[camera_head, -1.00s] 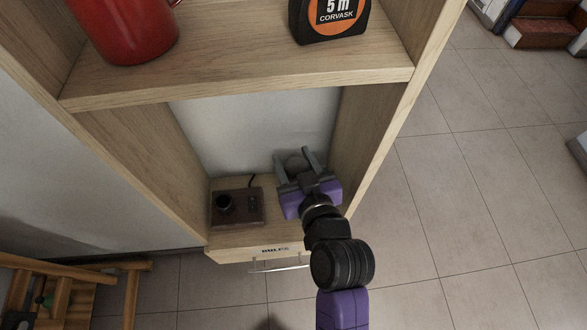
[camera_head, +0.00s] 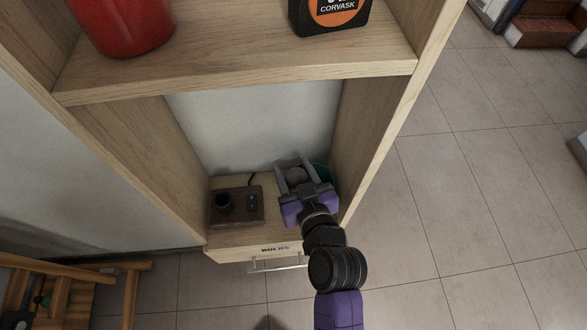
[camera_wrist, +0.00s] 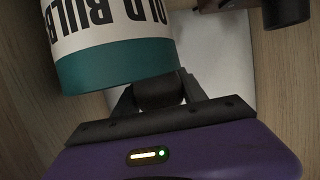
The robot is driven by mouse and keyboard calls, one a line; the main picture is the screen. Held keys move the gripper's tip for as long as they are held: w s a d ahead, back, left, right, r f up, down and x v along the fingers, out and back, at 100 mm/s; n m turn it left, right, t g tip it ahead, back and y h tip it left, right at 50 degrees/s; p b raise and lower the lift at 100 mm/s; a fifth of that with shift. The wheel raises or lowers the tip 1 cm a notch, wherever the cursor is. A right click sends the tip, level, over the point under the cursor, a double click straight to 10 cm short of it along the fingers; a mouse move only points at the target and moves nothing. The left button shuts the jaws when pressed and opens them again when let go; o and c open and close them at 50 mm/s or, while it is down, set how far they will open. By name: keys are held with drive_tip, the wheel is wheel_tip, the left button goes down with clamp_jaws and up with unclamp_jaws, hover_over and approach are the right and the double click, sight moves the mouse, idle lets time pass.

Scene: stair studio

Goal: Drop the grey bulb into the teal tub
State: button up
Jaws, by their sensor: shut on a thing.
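My gripper (camera_head: 294,168) is shut on the grey bulb (camera_head: 296,176), a rounded grey shape between its fingers in the head view. It is inside the lower bay of the wooden shelf unit. The teal tub (camera_head: 323,174) shows only in part, just right of and behind the fingers. In the wrist view the tub (camera_wrist: 118,66) is large at the upper left, with a white label reading "OLD BULBS" and a teal band. I cannot tell the bulb apart in the wrist view. The tub's opening is mostly hidden by my gripper.
A brown box with a black socket (camera_head: 236,206) stands left of my gripper on the drawer top. Side panels close in the bay, and a shelf (camera_head: 240,75) above carries a red vessel (camera_head: 125,25) and a tape measure (camera_head: 330,14). A drawer handle (camera_head: 278,263) sticks out below.

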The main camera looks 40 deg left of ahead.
drive_tip(key=shift+f, duration=0.2)
drive_tip(key=shift+f, duration=0.1)
drive_tip(key=o, duration=1.3)
drive_tip(key=shift+c, duration=0.2)
drive_tip(key=shift+o, duration=0.6)
drive_tip(key=shift+d+f, duration=0.1)
drive_tip(key=shift+r+p, duration=0.35)
drive_tip(key=b+v, duration=0.2)
drive_tip(key=v, duration=1)
drive_tip(key=shift+r, duration=0.4)
